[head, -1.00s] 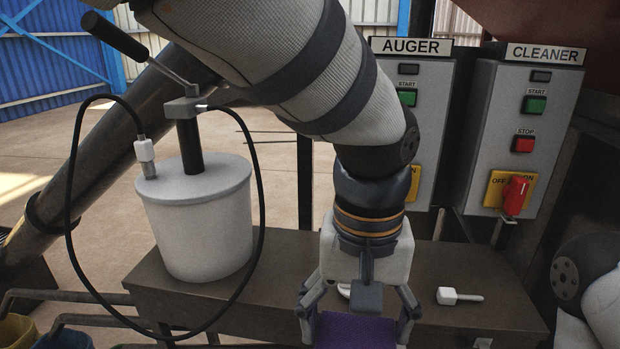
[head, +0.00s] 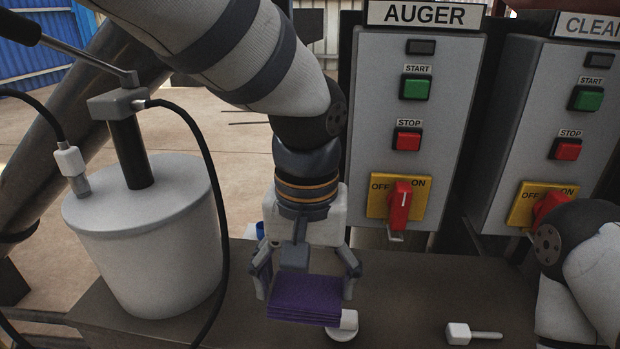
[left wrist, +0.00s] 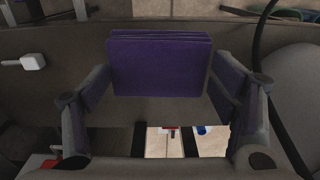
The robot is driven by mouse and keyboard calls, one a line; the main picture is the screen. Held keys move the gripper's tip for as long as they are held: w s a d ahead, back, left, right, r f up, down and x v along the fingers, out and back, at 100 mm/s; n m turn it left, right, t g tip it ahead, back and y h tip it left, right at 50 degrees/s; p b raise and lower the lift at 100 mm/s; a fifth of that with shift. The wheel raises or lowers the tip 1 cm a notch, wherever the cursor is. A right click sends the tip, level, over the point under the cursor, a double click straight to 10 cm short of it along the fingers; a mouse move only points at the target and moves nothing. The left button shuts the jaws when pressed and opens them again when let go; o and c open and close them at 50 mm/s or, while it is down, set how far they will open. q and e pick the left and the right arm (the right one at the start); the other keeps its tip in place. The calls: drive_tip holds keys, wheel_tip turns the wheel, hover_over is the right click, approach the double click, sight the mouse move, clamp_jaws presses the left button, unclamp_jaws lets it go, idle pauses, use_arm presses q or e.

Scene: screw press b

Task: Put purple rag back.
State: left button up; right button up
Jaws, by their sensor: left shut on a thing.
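The purple rag (head: 305,298) is a folded, layered pad. My left gripper (head: 304,287) is shut on it, with one finger at each side, over the brown bench (head: 400,300). In the left wrist view the rag (left wrist: 158,66) shows between the fingers, its folded layers at the top edge. Purple also shows along the inner sides of both fingers. I cannot tell whether the rag touches the bench. My right gripper is out of view; only part of my right arm shows at the right edge.
A white round piece (head: 342,328) is partly hidden behind the rag. A small white mallet-shaped piece (head: 470,333) lies to the right. A white lidded pot (head: 145,245) with a black cable stands left. The AUGER panel (head: 412,130) with its red switch (head: 400,205) stands behind.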

use_arm(q)
drive_tip(key=w+a+f, duration=0.1)
drive_tip(key=a+f, duration=0.1)
drive_tip(key=w+a+f, duration=0.1)
drive_tip(key=a+f, duration=0.1)
drive_tip(key=w+a+f, duration=0.1)
drive_tip(key=a+f, duration=0.1)
drive_tip(key=shift+f+b, duration=0.1)
drive_tip(key=shift+b, duration=0.3)
drive_tip(key=f, duration=0.1)
drive_tip(key=a+f, duration=0.1)
drive_tip(key=f, duration=0.2)
drive_tip(key=shift+w+a+f+b, duration=0.25)
drive_tip(key=shift+w+a+b, duration=0.05)
drive_tip(key=shift+w+a, duration=0.1)
drive_tip(key=shift+f, duration=0.25)
drive_tip(key=shift+d, duration=0.1)
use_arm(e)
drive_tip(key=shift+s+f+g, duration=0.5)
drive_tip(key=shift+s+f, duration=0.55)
use_arm(q)
drive_tip(key=o, duration=1.3)
drive_tip(key=shift+c, duration=0.2)
drive_tip(key=shift+r, duration=0.1)
